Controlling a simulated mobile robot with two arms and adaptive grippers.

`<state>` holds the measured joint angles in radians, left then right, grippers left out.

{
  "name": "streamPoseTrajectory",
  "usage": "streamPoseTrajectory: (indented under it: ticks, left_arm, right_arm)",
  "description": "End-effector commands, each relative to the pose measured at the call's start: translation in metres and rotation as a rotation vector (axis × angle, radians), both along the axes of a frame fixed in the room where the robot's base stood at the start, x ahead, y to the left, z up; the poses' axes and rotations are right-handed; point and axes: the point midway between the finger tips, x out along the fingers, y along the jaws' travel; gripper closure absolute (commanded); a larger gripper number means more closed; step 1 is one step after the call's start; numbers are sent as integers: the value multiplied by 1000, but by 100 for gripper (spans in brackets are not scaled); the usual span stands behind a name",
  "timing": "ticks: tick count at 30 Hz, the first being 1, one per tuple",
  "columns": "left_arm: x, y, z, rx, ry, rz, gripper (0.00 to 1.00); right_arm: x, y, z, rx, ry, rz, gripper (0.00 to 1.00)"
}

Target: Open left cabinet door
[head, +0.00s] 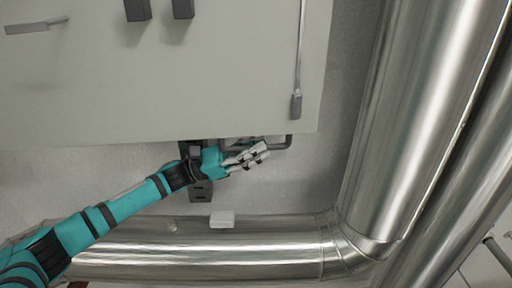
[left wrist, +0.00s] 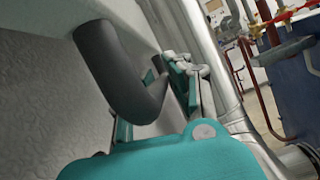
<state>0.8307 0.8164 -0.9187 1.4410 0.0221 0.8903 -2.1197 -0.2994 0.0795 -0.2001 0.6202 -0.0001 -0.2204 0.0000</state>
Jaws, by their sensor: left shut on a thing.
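A large pale grey panel (head: 200,75), which looks like a cabinet door, fills the upper left of the head view. A dark bent handle (head: 284,143) shows at its lower edge. The handle also shows large in the left wrist view (left wrist: 115,72) as a thick dark curved bar. My left gripper (head: 255,155) is at the handle, just below the panel edge. In the left wrist view its fingers (left wrist: 182,78) are at the bar's far end, shut on it; the exact contact is partly hidden. My right gripper is in neither view.
Shiny metal pipes run along the bottom (head: 200,262) and up the right side (head: 420,110). A thin rod with a grey end (head: 296,103) lies along the panel. Two dark blocks (head: 138,9) sit at the top. A small white block (head: 222,219) is on the lower pipe.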

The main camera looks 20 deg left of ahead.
Motion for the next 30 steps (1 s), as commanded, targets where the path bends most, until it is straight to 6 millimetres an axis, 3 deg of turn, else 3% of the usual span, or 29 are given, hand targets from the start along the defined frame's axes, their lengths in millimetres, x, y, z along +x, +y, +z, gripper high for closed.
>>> streamPoseTrajectory:
  ticks: [6,15,18,30]
  left_arm:
    - [-8,-3,-3,-1,0,-12,100]
    - [-77,-26,-6,-2,-1,-123,100]
    - [-92,-30,-4,-1,-1,-144,100]
    - [-100,-31,1,0,-1,-156,100]
  right_arm:
    - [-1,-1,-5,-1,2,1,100]
    - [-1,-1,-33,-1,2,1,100]
    - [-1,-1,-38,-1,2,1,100]
    - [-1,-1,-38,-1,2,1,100]
